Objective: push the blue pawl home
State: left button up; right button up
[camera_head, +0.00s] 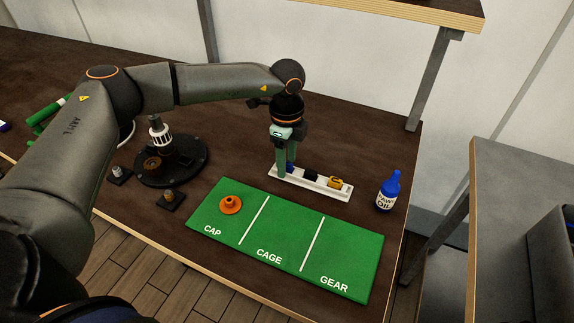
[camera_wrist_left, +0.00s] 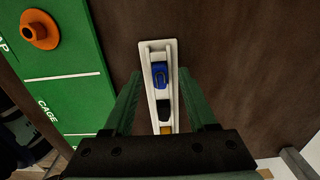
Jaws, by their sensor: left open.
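A small blue part, apparently the blue pawl (camera_wrist_left: 160,75), sits in the far end of a narrow white tray (camera_wrist_left: 171,47) in the left wrist view. In the head view it is mostly hidden by my left gripper. My left gripper (camera_head: 285,170) points down over the left part of the tray (camera_head: 345,193). Its green fingers are open. In the wrist view they stand on either side of the tray, with nothing between them clearly held (camera_wrist_left: 158,95). A round black base with a metal post (camera_head: 158,134) stands on the table to the left. My right gripper does not show.
A green mat (camera_head: 270,235) marked CAP, CAGE and GEAR lies in front, with an orange cap (camera_head: 231,205) on CAP. A black part (camera_head: 311,175) and a yellow part (camera_head: 335,182) share the tray. A blue oil bottle (camera_head: 388,192) stands right, near the table edge.

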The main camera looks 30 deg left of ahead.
pick_arm(q)
grip_shut()
dwell(0.4)
